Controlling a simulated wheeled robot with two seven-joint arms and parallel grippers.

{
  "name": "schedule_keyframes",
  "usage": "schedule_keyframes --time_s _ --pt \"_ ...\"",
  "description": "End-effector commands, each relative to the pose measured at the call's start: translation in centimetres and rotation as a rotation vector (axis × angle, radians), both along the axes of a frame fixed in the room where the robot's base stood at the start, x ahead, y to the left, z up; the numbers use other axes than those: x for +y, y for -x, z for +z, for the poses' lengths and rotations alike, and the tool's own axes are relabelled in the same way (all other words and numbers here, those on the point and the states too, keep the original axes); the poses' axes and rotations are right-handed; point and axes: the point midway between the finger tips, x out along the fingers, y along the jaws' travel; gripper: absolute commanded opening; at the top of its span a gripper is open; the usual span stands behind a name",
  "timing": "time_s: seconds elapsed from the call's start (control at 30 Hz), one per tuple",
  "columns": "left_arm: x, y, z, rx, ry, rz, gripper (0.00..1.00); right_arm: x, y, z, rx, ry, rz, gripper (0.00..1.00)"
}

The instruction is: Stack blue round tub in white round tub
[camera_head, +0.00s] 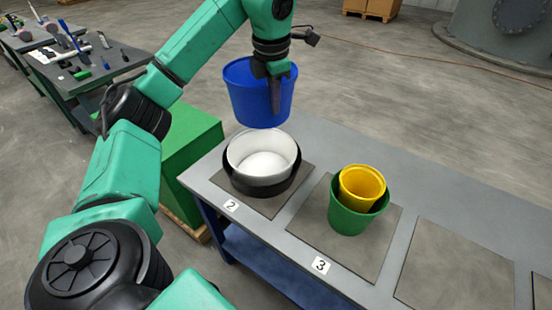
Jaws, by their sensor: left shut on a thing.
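The blue round tub (243,95) hangs upright in the air, its base just above the far rim of the white round tub in the picture. My left gripper (275,105) is shut on its near right wall, with one finger visible outside. The white round tub (262,144) sits inside a black round tub (262,188) on the mat marked 2. The white tub is open at the top and looks empty inside. My right gripper is not in view.
A yellow tub (362,184) sits in a green tub (345,218) on the mat marked 3. An empty mat (455,265) lies to the right on the grey table (420,180). A green box (190,135) stands behind the table at left. A tool bench (110,65) is at far left.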

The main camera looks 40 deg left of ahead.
Motion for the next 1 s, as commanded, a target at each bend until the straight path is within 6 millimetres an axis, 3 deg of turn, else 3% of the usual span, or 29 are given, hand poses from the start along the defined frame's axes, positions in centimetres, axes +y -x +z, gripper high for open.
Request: schedule_keyframes --time_s 0.1,0.3,0.5,0.8,1.0 --pt "0.1 0.2 -3.2 0.006 -0.002 0.001 0.00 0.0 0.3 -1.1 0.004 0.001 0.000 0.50" --pt "0.1 0.3 -9.3 0.007 -0.002 0.001 0.00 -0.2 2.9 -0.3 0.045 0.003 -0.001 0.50" --pt "0.0 0.3 -14.5 0.003 -0.001 0.000 0.00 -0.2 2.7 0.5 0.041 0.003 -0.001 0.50" --pt "0.0 0.3 -19.4 0.001 0.000 -0.001 0.00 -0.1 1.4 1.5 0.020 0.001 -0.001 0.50" --pt "0.0 0.2 -19.7 -0.001 0.000 -0.001 0.00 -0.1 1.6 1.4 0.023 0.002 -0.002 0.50"
